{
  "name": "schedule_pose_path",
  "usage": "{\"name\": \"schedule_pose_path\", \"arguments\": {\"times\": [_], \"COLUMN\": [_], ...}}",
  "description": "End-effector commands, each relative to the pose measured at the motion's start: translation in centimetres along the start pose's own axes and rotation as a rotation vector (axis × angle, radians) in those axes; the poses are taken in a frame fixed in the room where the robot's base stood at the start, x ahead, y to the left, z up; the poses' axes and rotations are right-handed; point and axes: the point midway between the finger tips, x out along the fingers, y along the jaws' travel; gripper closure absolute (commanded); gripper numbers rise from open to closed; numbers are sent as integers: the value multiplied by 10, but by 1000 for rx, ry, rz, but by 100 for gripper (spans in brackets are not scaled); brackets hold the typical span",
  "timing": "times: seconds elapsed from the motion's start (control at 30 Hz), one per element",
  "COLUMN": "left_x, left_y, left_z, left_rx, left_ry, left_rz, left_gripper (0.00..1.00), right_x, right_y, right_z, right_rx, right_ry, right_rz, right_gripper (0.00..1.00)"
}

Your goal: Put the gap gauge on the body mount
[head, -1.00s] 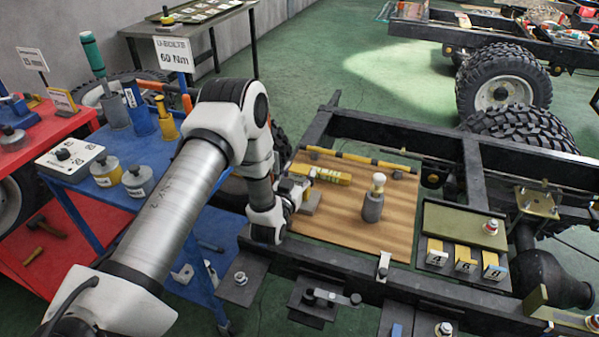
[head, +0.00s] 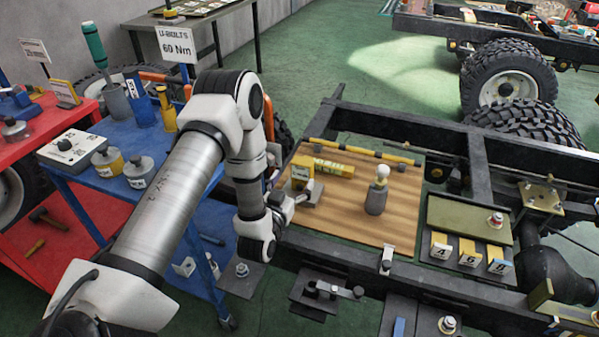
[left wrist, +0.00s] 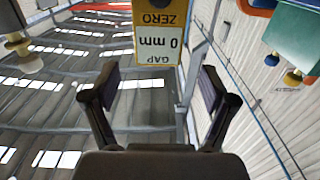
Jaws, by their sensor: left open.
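A small yellow-and-white plate lettered GAP 0 mm ZERO, seemingly the gap gauge, shows upside down in the left wrist view (left wrist: 160,32), beyond and between my open fingers. In the head view a yellow plate (head: 302,171), likely the same thing, stands above a grey block at the left of the wooden board (head: 345,228). My left gripper (head: 288,200) is open and empty, just on the near left side of it. I cannot tell for certain which part is the body mount; a bracket with a dark fitting (head: 322,293) sits on the near chassis rail. My right gripper is out of view.
A grey cylinder with a white knob (head: 377,193) stands on the board, near a yellow lettered bar (head: 333,167). A green tray (head: 468,216) and several numbered blocks lie right. A blue cart (head: 118,185) stands left. The board's front middle is clear.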

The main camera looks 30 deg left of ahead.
Motion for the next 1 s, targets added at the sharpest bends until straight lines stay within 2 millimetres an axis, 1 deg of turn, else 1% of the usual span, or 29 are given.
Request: {"name": "schedule_pose_path", "arguments": {"times": [0.07, 0.2, 0.27, 0.3, 0.43, 0.57, 0.7, 0.8, 1.0], "left_x": [-8, -9, -8, -7, 9, 27, 53, 66, 69], "left_y": [0, 1, 2, 3, 3, 2, 2, 2, 2], "left_z": [2, 8, 5, 1, -7, -7, -6, -6, -4], "left_rx": [-1, -4, -3, -2, 1, 0, 1, 1, -1], "left_ry": [0, 6, 5, 5, 4, 4, 3, 3, 0], "left_rz": [0, -3, -2, -1, 0, -1, 0, 0, 0], "left_gripper": [10, 10, 10, 10, 10, 10, 10, 10, 10], "right_x": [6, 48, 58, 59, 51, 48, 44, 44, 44], "right_y": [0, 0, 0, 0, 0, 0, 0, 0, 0], "right_z": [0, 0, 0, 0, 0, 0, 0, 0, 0], "right_rx": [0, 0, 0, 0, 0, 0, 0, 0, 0], "right_ry": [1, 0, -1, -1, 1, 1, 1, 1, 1], "right_rz": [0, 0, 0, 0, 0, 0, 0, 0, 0], "right_gripper": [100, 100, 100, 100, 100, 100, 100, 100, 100]}}
